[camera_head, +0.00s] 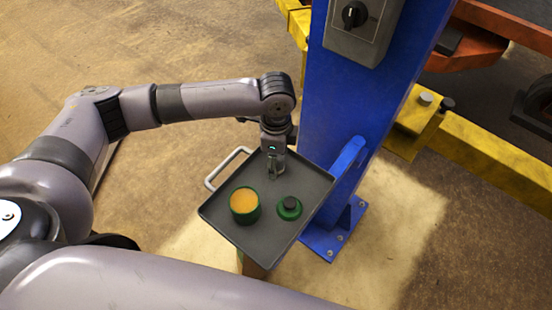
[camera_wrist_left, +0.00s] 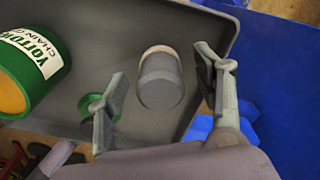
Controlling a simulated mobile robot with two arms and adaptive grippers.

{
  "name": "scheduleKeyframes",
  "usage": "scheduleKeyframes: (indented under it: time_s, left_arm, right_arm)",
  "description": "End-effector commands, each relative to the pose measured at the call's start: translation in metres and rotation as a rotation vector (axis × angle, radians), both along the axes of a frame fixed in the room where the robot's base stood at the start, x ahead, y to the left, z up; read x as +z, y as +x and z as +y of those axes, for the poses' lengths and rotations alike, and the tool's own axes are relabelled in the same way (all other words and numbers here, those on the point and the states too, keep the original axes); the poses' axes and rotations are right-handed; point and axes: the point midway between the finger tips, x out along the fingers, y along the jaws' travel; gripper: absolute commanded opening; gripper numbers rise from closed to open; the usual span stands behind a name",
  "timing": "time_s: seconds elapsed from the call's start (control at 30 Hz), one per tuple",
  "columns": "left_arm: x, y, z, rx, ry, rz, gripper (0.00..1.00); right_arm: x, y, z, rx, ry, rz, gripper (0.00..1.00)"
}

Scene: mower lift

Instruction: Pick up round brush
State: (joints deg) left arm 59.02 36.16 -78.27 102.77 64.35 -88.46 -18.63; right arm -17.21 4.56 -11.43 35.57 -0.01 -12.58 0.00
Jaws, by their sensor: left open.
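My left gripper (camera_head: 273,176) is open and points down over the grey tray (camera_head: 228,228). In the left wrist view its two fingers (camera_wrist_left: 163,72) stand on either side of a short grey cylinder with a pale band (camera_wrist_left: 160,86), which looks like the round brush. Gaps show between it and both fingers. I cannot make the brush out in the head view, where the gripper may hide it. A small green round piece (camera_wrist_left: 98,103) lies partly behind the left finger; it shows with a dark knob in the head view (camera_head: 289,208). My right gripper is not in view.
A green can with an orange top (camera_head: 244,204) stands on the tray and shows its label in the left wrist view (camera_wrist_left: 32,52). A blue post (camera_head: 352,85) rises right beside the tray. A yellow beam (camera_head: 490,155) lies farther right.

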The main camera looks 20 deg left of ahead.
Motion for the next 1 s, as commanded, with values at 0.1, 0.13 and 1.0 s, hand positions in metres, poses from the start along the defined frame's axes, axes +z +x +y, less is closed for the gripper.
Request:
scheduleKeyframes:
  time_s: [0.1,0.13,1.0]
  left_arm:
    - [0.0001,0.0001,-0.0003,0.0,0.0,0.0,0.61]
    - [0.0001,0.0002,-0.0003,0.0,0.0,-0.001,0.6]
    - [0.0,-0.0002,-0.0003,0.0,0.0,0.001,0.07]
  right_arm:
    - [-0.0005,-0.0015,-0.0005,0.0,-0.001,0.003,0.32]
    - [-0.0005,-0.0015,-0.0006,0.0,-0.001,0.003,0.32]
    - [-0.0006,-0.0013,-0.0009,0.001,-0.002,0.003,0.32]
